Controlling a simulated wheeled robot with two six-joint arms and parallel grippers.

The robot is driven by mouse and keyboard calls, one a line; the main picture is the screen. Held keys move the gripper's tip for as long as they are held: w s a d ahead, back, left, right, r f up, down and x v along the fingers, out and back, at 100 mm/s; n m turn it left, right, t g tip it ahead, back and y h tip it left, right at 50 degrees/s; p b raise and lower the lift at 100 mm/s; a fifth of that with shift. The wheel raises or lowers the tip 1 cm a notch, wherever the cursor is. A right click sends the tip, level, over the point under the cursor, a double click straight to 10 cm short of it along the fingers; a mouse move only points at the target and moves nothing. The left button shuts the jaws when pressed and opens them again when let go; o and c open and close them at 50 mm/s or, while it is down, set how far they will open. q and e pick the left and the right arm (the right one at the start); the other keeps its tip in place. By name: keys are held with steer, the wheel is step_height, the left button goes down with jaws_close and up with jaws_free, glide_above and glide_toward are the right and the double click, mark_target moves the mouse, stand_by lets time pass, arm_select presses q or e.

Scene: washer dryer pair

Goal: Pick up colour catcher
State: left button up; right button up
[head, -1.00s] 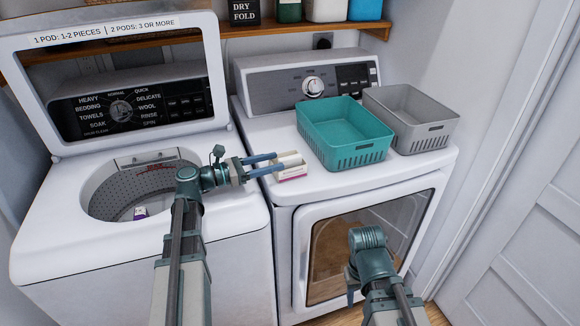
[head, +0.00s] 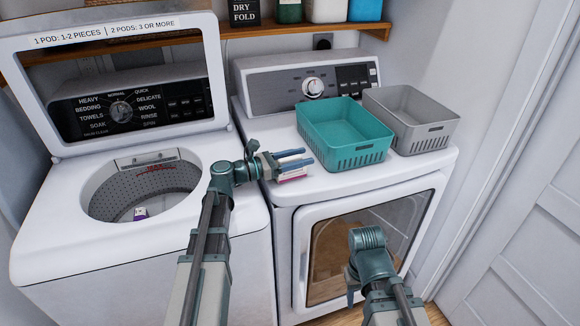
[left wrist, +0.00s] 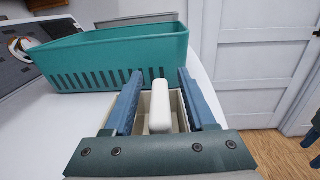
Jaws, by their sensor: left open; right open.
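A small cream open-topped box with a pink label, likely the colour catcher (head: 293,179), sits on the dryer top near its left edge. A white upright piece (left wrist: 160,108) stands up from inside it. My left gripper (head: 309,157) is open over the box. In the left wrist view its blue fingers (left wrist: 159,76) lie on either side of the white piece, with gaps showing. In the head view the fingers hide much of the box. My right gripper (head: 352,290) hangs low before the dryer door, mostly hidden by its own wrist, and holds nothing visible.
A teal basket (head: 345,158) stands just beyond the box, with a grey basket (head: 425,140) to its right. The open washer tub (head: 110,198) is to the left, with a purple and white item (head: 140,213) inside. A shelf (head: 270,28) runs behind.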

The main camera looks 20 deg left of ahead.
arm_select(q)
jaws_close()
stand_by(0.5)
step_height(320, 180, up, 10)
steer(key=p, duration=1)
